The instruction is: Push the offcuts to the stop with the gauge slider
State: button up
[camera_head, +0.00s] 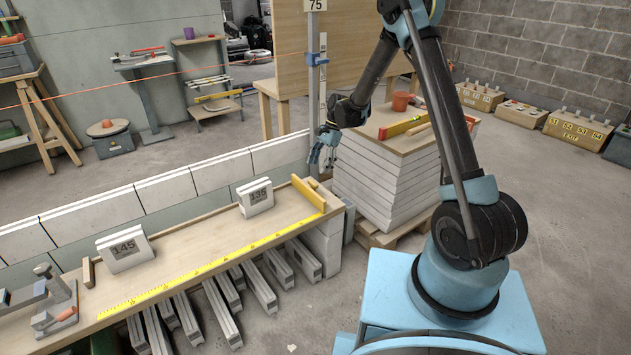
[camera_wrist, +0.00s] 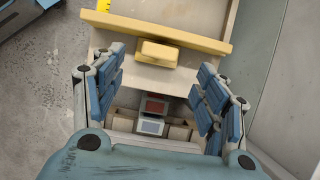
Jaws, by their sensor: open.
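Two pale offcut blocks stand on the wooden bench (camera_head: 190,255): one marked 145 (camera_head: 125,249) towards the left, one marked 135 (camera_head: 255,197) nearer the right end. A yellow wooden crossbar with a small block, seemingly the gauge slider (camera_head: 306,194), lies across the bench's right end. It also shows in the wrist view (camera_wrist: 157,52), the block facing my gripper. A small upright wooden piece at the left, perhaps the stop (camera_head: 88,272), stands near a clamp. My gripper (camera_head: 323,154) is open and empty beyond the bench's right end, apart from the slider; its fingers (camera_wrist: 160,80) straddle the block's line.
A yellow ruler (camera_head: 190,277) runs along the bench's near edge. A metal clamp (camera_head: 52,302) sits at the left end. A stack of pale slabs (camera_head: 385,185) stands right of my gripper. A low pale wall (camera_head: 160,190) runs behind the bench. Conduit ends (camera_head: 262,290) stick out below.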

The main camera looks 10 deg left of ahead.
aim_at(313, 182)
jog(key=shift+x, duration=3.55)
jog(key=c, duration=1.5)
jog(key=s+a, duration=0.6)
jog(key=s, duration=0.1)
jog(key=shift+s+a, duration=0.15)
jog(key=shift+s, duration=0.05)
jog(key=o, duration=1.5)
jog(key=shift+r, duration=0.1)
